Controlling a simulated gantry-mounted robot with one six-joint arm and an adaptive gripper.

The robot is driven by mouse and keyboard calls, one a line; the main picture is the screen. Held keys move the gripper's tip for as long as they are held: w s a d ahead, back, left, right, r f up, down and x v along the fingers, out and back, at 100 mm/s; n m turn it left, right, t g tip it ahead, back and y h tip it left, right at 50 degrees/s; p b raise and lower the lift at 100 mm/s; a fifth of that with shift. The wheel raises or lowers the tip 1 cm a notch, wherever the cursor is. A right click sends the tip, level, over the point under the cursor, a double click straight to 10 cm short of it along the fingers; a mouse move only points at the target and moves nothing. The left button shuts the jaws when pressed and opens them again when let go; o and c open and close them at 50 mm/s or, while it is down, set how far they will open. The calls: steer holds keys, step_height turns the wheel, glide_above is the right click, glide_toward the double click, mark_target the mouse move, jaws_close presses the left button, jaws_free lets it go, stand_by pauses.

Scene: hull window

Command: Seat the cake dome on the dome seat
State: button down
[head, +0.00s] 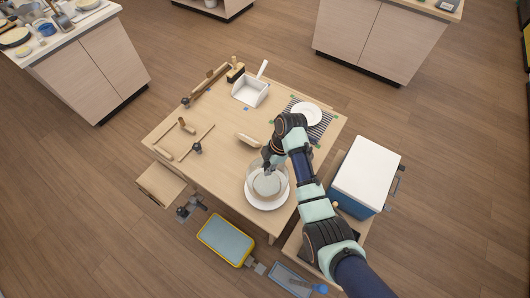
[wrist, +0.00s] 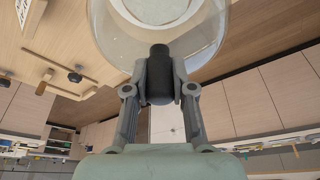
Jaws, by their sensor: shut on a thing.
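The clear cake dome (head: 252,178) is over a round cake (head: 267,185) on a white plate (head: 268,205) near the table's front edge. My gripper (head: 267,167) is above the dome at its top. In the wrist view my gripper (wrist: 160,92) is shut on the dome's dark knob (wrist: 158,75), and the clear dome wall (wrist: 112,40) spreads beyond it. The plate appears to be the dome seat. I cannot tell whether the dome's rim touches the plate or hangs just above it.
A white dustpan (head: 250,92), a brush (head: 235,72) and clamped wooden pieces lie on the table (head: 225,130). A small plate (head: 306,114) lies on a striped cloth. A blue and white cooler (head: 365,175) stands to the right. The table's middle is mostly clear.

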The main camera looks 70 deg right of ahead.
steer(key=shift+d+r, duration=0.1)
steer(key=shift+d, duration=0.05)
steer(key=shift+w+f+b, duration=0.1)
steer(key=shift+f+b, duration=1)
steer(key=shift+f, duration=0.95)
steer(key=shift+f+b, duration=0.55)
steer(key=shift+f, duration=1)
stand_by(2.7)
stand_by(0.7)
steer(key=c, duration=1.1)
jaws_free()
steer(key=shift+c, duration=0.2)
steer(key=shift+r+p, duration=0.25)
steer(key=shift+p, duration=0.1)
